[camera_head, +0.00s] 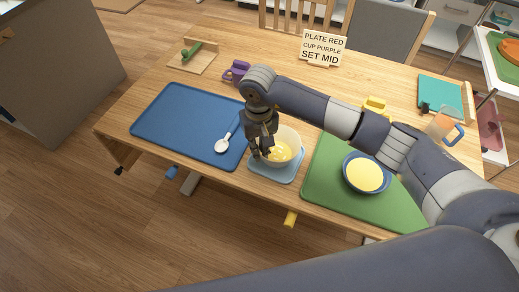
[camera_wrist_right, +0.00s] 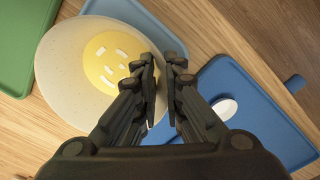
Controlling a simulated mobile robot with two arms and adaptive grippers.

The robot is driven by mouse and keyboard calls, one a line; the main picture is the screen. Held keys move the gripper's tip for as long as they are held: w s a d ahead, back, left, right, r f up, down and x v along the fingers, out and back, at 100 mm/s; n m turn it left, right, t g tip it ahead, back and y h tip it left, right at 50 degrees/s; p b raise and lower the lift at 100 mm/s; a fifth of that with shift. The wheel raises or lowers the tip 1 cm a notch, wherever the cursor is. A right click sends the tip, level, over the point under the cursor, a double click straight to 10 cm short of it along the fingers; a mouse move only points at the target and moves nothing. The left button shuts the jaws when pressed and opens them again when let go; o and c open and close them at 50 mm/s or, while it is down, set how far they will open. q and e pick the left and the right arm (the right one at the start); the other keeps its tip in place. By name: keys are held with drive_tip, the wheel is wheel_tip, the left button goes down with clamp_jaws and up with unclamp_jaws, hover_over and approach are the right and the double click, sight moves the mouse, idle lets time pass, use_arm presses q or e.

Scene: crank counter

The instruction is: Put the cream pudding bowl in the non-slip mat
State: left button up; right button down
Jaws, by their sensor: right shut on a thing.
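The cream pudding bowl (camera_head: 290,143) has yellow contents with pale pieces and stands upright at the small light-blue non-slip mat (camera_head: 283,176). It fills the left of the right wrist view (camera_wrist_right: 62,88). My right gripper (camera_head: 263,155) is over the bowl's left side, its fingers shut on the rim, as the right wrist view (camera_wrist_right: 162,85) also shows. The bowl looks to be over or on the mat; whether its base touches is hidden. My left gripper is not in view.
A blue mat (camera_head: 170,115) with a white spoon (camera_head: 224,144) lies to the left. A green mat (camera_head: 325,190) with a blue-rimmed bowl of yellow food (camera_head: 363,174) lies to the right. A sign (camera_head: 322,48) and purple cup (camera_head: 236,71) stand behind.

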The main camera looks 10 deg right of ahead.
drive_tip(key=shift+f, duration=0.85)
drive_tip(key=shift+f, duration=0.2)
drive_tip(key=c, duration=1.7)
unclamp_jaws()
